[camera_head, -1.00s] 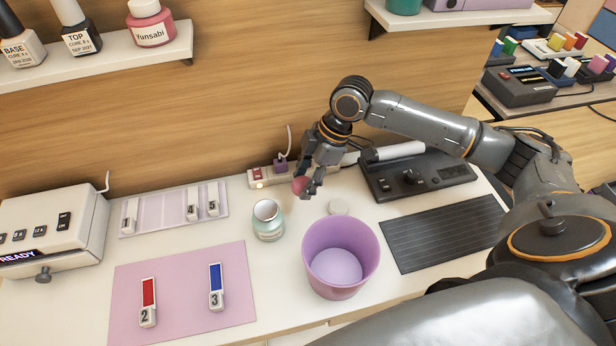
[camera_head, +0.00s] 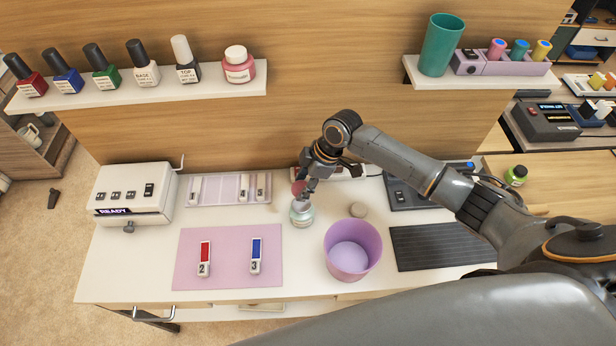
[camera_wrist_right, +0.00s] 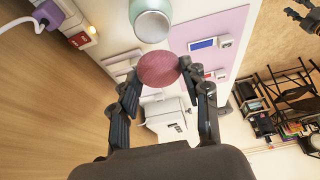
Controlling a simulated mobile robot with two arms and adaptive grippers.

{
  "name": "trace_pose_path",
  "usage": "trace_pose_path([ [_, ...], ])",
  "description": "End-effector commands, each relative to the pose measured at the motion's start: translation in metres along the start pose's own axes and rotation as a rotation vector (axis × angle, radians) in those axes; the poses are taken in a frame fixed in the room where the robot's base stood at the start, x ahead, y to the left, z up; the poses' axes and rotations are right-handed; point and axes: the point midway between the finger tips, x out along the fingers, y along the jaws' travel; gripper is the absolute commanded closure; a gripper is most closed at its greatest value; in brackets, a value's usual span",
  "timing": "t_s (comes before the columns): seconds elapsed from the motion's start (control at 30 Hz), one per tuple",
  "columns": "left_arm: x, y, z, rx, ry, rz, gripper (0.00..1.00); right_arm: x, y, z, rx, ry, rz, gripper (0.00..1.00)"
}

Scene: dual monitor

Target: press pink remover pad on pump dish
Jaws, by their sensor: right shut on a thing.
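The pump dish (camera_head: 302,217) is a pale green glass jar with a metal top, standing upright on the white desk. It also shows at the top of the wrist view (camera_wrist_right: 150,22). My right gripper (camera_head: 303,184) is shut on the round pink remover pad (camera_head: 298,188), which sits between the two fingertips in the wrist view (camera_wrist_right: 158,69). In the head view the pad is just above the dish's top; I cannot tell whether they touch. A dark jointed part at the wrist view's top right corner looks like my left gripper (camera_wrist_right: 298,14); its fingers are unclear.
A pink mat (camera_head: 229,274) holds red and blue nail tips numbered 2 and 3. A white lamp box (camera_head: 132,193) reads READY. Polish bottles line the upper shelf.

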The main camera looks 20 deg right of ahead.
Motion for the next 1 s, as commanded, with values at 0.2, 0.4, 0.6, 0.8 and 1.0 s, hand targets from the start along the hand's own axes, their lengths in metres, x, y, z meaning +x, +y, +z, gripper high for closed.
trace_pose_path([
  [0.2,0.016,0.000,0.001,0.000,0.001,0.000,0.60,0.015,0.000,0.006,0.000,0.000,0.000,0.79],
  [0.4,0.038,0.000,0.002,0.000,0.002,0.000,0.60,0.035,0.000,0.015,0.000,0.000,0.000,0.79],
  [0.6,0.056,0.000,0.003,0.000,0.002,-0.001,0.60,0.052,0.000,0.022,0.000,0.000,0.001,0.79],
  [0.8,0.060,0.000,0.003,0.000,0.003,-0.001,0.60,0.055,0.000,0.023,0.000,0.000,0.001,0.79],
  [1.0,0.059,0.000,0.003,0.000,0.003,-0.001,0.60,0.054,0.000,0.023,0.000,0.000,0.001,0.79],
])
